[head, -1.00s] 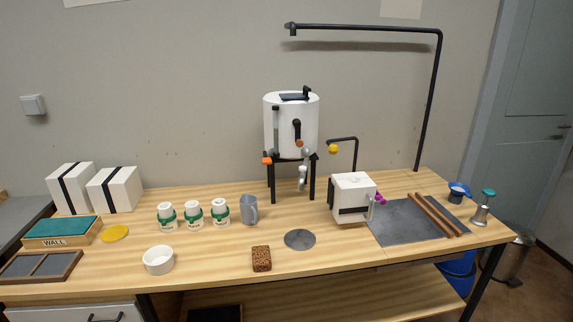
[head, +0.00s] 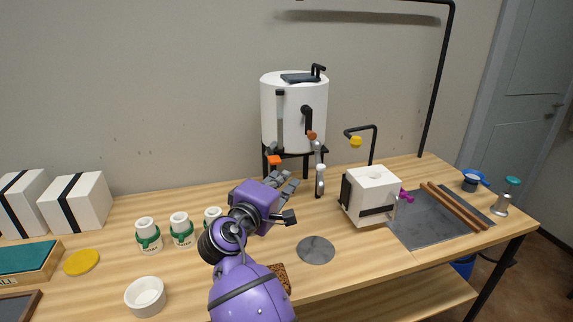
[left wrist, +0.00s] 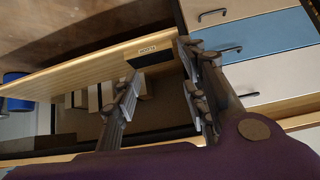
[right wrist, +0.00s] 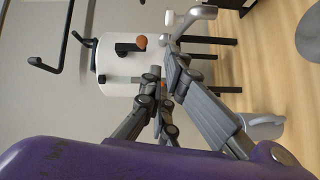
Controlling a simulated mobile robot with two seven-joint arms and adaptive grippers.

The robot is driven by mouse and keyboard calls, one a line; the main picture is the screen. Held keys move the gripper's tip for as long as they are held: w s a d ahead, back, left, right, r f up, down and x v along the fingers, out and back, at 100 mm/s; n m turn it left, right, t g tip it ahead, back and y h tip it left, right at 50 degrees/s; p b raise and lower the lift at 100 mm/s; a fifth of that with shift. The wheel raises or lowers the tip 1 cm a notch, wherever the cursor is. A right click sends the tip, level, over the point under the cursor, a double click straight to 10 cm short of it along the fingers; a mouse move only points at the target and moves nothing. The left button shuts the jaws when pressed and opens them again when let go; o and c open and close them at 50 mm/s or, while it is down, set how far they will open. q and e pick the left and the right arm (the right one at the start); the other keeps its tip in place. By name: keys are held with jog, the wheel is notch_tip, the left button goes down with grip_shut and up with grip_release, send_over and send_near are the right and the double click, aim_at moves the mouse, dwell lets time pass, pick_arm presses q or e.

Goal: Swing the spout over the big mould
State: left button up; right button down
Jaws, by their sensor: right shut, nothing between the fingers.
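The white tank (head: 294,110) stands on a black stand at the back of the bench. I cannot tell whether this is the big mould. My right gripper (head: 291,183) is shut and empty, left of the spout and apart from it; its fingers show in the right wrist view (right wrist: 162,73). My left gripper (left wrist: 157,65) is open and empty, beside the bench.
Two strapped white blocks (head: 76,203) stand at the left. Several green-banded jars (head: 148,236) stand left of my right arm. A bent black rod with a yellow knob (head: 373,140) rises behind the mould. A grey disc (head: 316,251) lies in front.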

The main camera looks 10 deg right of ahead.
aim_at(319, 167)
pick_arm(q)
jog(key=shift+s+d+p, duration=0.3)
jog(key=shift+s+p, duration=0.15)
jog(key=shift+s, duration=0.35)
pick_arm(e)
jog(key=x, duration=0.9)
jog(key=shift+d, duration=0.3)
pick_arm(q)
jog(key=shift+s, duration=0.1)
pick_arm(e)
jog(key=shift+w, duration=0.1)
